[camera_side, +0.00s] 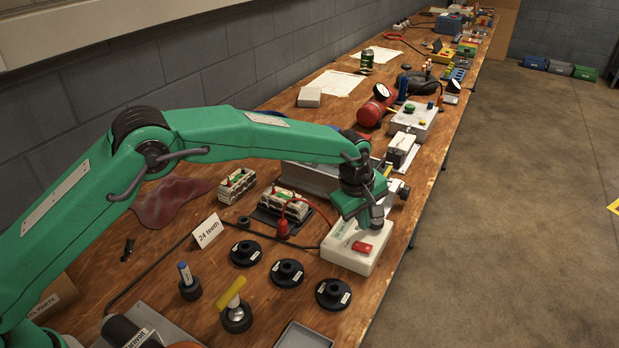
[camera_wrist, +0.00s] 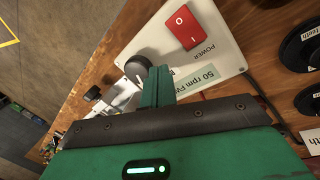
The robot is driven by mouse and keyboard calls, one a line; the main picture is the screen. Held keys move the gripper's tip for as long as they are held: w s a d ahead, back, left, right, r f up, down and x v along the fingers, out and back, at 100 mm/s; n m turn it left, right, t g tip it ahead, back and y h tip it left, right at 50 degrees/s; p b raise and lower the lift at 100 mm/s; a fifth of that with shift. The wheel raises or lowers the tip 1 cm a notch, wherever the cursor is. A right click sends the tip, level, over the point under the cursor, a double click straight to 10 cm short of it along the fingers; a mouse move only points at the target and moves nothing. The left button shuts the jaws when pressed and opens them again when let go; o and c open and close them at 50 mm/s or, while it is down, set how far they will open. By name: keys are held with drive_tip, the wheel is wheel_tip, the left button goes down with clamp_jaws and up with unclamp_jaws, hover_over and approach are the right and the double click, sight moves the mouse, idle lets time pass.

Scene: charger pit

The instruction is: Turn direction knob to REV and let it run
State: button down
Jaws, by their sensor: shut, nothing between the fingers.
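A white control box (camera_side: 343,260) sits near the table's front edge. Its red rocker power switch (camera_side: 362,247) also shows in the wrist view (camera_wrist: 182,25), marked O and I. In the wrist view a black round knob (camera_wrist: 137,67) stands just left of my fingertips. Its position marks cannot be read, and I cannot tell whether the fingers touch it. My gripper (camera_side: 377,222) is over the box's far end, pointing down, shut and empty. Its green fingers also show in the wrist view (camera_wrist: 158,75).
Black round gears (camera_side: 287,272) lie left of the box, with a "24 teeth" card (camera_side: 207,230) behind them. A red plug (camera_side: 283,229) with a cable is near the box's left. The floor side is clear.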

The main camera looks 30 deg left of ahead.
drive_tip(key=shift+s+d, duration=0.3)
drive_tip(key=shift+d, duration=0.45)
idle(0.5)
drive_tip(key=shift+s, duration=0.4)
drive_tip(key=shift+r, duration=0.1)
drive_tip(key=shift+w+d+v, duration=0.1)
drive_tip(key=shift+w+v, duration=0.1)
drive_tip(key=shift+v, duration=0.75)
drive_tip(key=shift+w+d+v, duration=0.15)
drive_tip(key=shift+w+v, duration=0.05)
drive_tip(key=shift+v, duration=0.75)
drive_tip(key=shift+w+d+v, duration=0.1)
drive_tip(key=shift+w+v, duration=0.1)
drive_tip(key=shift+v, duration=0.7)
drive_tip(key=shift+a+r, duration=0.1)
drive_tip(key=shift+r, duration=0.1)
drive_tip(key=shift+w+a+r, duration=0.2)
drive_tip(key=shift+w+a, duration=0.25)
drive_tip(key=shift+a, duration=0.1)
drive_tip(key=shift+w+a+r, duration=0.25)
drive_tip(key=shift+w+a, duration=0.2)
drive_tip(key=shift+a, duration=0.05)
drive_tip(key=shift+f, duration=0.1)
